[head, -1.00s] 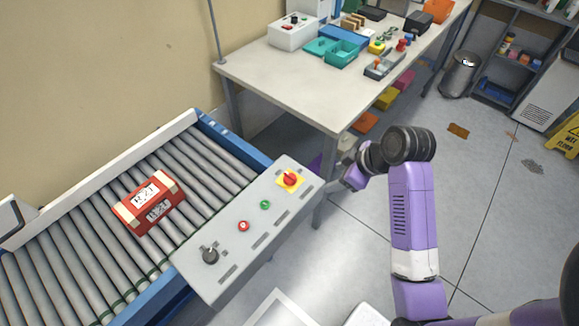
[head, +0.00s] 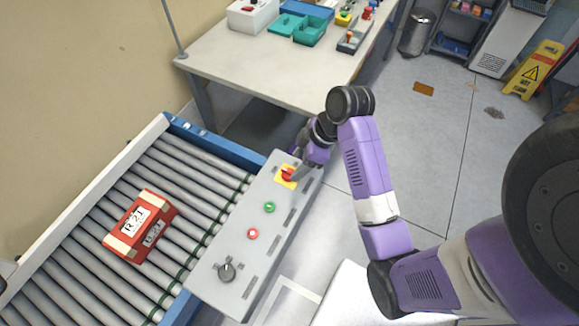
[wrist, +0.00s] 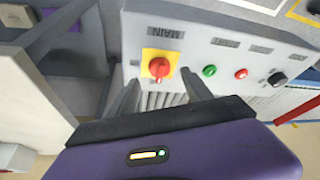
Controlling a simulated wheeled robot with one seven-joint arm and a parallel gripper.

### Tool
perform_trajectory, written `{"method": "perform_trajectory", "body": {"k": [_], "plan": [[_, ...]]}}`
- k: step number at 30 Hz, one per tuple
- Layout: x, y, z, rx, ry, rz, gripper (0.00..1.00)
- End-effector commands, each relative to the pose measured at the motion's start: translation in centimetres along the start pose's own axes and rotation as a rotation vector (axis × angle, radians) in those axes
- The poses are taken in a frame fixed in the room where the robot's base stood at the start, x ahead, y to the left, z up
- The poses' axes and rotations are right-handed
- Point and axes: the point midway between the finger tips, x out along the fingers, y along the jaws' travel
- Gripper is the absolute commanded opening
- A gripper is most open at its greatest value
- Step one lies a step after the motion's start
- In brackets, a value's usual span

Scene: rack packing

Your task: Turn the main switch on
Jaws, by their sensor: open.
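The main switch is a red rotary knob on a yellow square plate, at the far end of the grey control panel (head: 226,245). The red knob (head: 288,174) shows in the head view, with my gripper (head: 298,165) close beside it and partly over its plate. In the wrist view the red knob (wrist: 160,68) is in full view under the label MAIN. My open gripper (wrist: 163,86) has one finger on each side of the knob in the picture, with nothing between them. I cannot tell whether the fingers touch it.
The panel also carries a green button (head: 269,207), a red button (head: 252,234) and a black selector knob (head: 226,272). A red labelled box (head: 141,226) lies on the roller conveyor (head: 190,190). A workbench (head: 235,60) stands behind the panel.

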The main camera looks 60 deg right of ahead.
Motion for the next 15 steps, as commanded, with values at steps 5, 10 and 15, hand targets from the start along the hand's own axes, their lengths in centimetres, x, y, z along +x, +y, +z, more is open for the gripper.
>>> {"method": "perform_trajectory", "body": {"k": [5, 10, 15], "plan": [[2.6, 0.0, 0.0, 0.001, -0.002, -0.002, 0.58], [4.2, 0.0, 0.0, 0.001, -0.001, -0.001, 0.58], [4.7, 0.0, 0.0, 0.0, 0.0, 0.002, 0.58]]}}
